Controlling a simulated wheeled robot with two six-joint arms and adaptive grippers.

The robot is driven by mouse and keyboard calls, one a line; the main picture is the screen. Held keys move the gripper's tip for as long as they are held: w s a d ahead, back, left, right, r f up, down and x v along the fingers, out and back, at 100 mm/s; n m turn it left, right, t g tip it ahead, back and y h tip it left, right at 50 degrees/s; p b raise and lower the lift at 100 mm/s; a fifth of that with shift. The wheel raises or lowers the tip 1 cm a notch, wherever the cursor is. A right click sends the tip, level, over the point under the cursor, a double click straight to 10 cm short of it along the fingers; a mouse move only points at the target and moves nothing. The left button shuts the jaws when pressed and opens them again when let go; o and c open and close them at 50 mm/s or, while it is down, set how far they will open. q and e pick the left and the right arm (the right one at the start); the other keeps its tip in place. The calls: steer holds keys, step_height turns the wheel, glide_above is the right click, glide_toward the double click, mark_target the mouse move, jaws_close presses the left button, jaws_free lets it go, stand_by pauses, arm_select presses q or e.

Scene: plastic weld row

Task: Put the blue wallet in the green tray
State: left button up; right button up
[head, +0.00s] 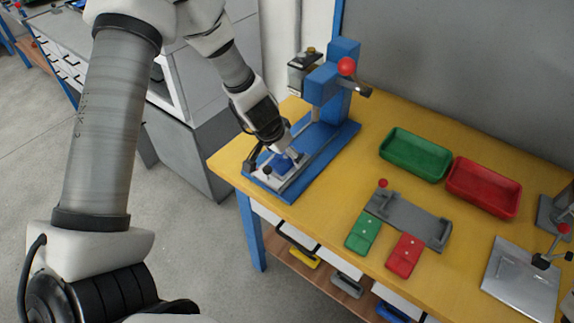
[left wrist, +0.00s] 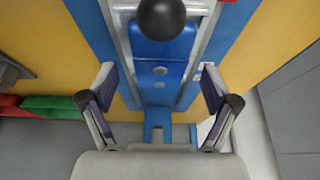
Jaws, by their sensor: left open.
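In the head view my left gripper (head: 287,158) is low over this nest and hides most of the wallet. In the left wrist view the gripper (left wrist: 160,88) is open, with one finger on each side of the wallet's line and nothing held. The green tray (head: 414,157) stands empty on the yellow table, right of the press. My right gripper is not in view.
The blue press (head: 330,88) has a red-knobbed lever and stands close to my left arm. A red tray (head: 484,188) is beside the green one. A grey fixture (head: 408,218), a green piece (head: 362,232) and a red piece (head: 404,256) lie in front. A metal plate (head: 520,278) is at right.

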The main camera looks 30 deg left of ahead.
arm_select(q)
steer(key=shift+w+f, duration=0.3)
steer(key=shift+f, duration=0.3)
steer(key=shift+s+r, duration=0.25)
steer(key=shift+r, duration=0.05)
steer(key=shift+w+f, duration=0.15)
steer(key=shift+f, duration=0.2)
steer(key=c, duration=1.4)
steer(key=shift+o, duration=0.2)
steer(key=shift+r, duration=0.15)
